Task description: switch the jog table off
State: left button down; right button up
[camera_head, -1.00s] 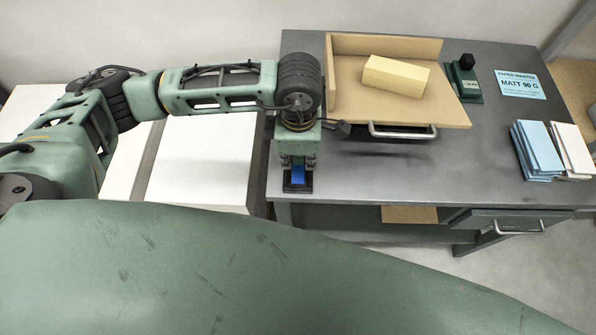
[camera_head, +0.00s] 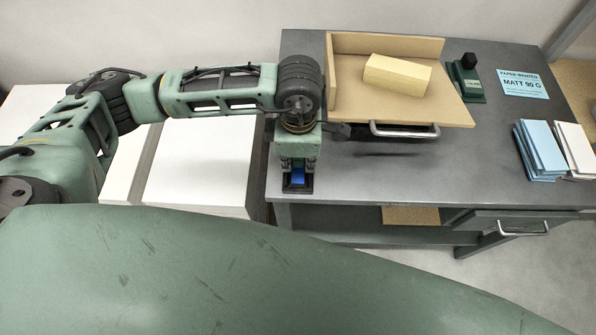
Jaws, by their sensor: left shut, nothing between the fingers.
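The jog table (camera_head: 350,101) is a tan tilted tray with raised back and left walls and a metal handle (camera_head: 404,131) below its front edge. A cream paper block (camera_head: 397,76) lies on it. My left gripper (camera_head: 298,176) points down at the bench's front left corner, left of the jog table. It is shut and empty. A small black part with blue in it (camera_head: 298,181) shows at its fingertips. I cannot tell whether they touch it, nor make out a switch position. My right gripper is not in view.
On the grey bench (camera_head: 455,165) stand a green and black device (camera_head: 467,90), a blue "Paper wanted, matt 90 g" card (camera_head: 522,84), and blue (camera_head: 540,152) and white (camera_head: 574,150) stacks. White stacks (camera_head: 200,165) stand left of the bench. The bench's front middle is clear.

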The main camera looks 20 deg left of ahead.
aim_at(298, 169)
pick_arm(q)
jog(key=shift+r+p, duration=1.6)
jog(key=shift+r, duration=1.85)
jog(key=shift+s+f, duration=0.1)
